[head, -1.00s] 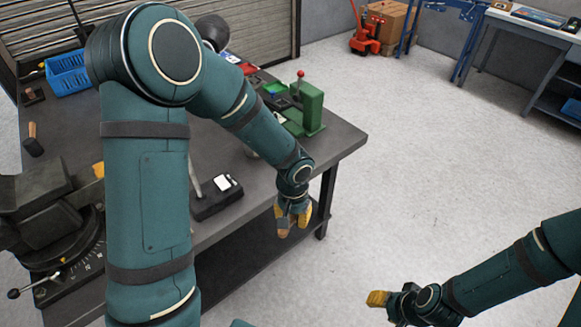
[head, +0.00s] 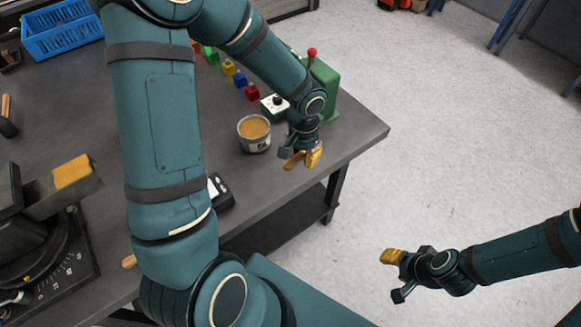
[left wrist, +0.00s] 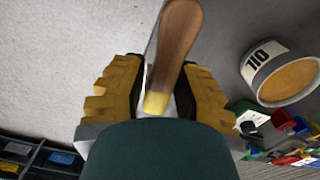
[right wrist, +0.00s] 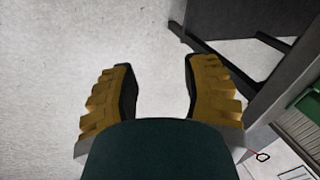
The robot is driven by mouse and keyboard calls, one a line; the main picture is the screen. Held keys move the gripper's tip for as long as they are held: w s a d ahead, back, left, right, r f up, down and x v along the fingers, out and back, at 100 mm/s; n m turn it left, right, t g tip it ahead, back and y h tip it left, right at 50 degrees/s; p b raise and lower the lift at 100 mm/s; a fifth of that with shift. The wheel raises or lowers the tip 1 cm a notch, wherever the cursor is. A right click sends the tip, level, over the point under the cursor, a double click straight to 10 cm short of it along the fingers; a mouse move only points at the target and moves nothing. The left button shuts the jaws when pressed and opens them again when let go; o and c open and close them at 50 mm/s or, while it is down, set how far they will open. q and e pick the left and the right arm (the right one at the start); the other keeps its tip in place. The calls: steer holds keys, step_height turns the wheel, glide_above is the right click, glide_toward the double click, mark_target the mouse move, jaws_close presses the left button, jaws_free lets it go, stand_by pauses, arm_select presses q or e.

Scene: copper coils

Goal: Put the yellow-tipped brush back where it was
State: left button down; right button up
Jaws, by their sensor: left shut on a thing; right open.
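My left gripper (head: 303,158) is shut on the brush. The brush's wooden handle (head: 292,161) shows beside the fingers at the bench's front edge, right of a tin. In the left wrist view, the brown handle (left wrist: 178,45) runs between the fingers and ends in a yellow tip (left wrist: 156,103). My right gripper (head: 393,275) is open and empty over the floor, away from the bench.
The grey bench (head: 365,135) has a green press with a red knob (head: 325,88) near its right corner. Several small coloured blocks (head: 240,79) line up behind the tin.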

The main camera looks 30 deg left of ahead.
arm_select(q)
steer(key=a+m, duration=0.2)
steer(key=a, duration=0.3)
steer(key=b, duration=0.3)
glide_above(286, 173)
step_height(286, 173, down, 7)
steer(key=shift+s+r, duration=0.15)
steer(key=shift+f+b, duration=0.4)
steer(key=shift+f, duration=1.05)
steer(key=shift+f, duration=0.1)
steer(key=c, duration=0.8)
jaws_free()
steer(key=shift+o, duration=0.2)
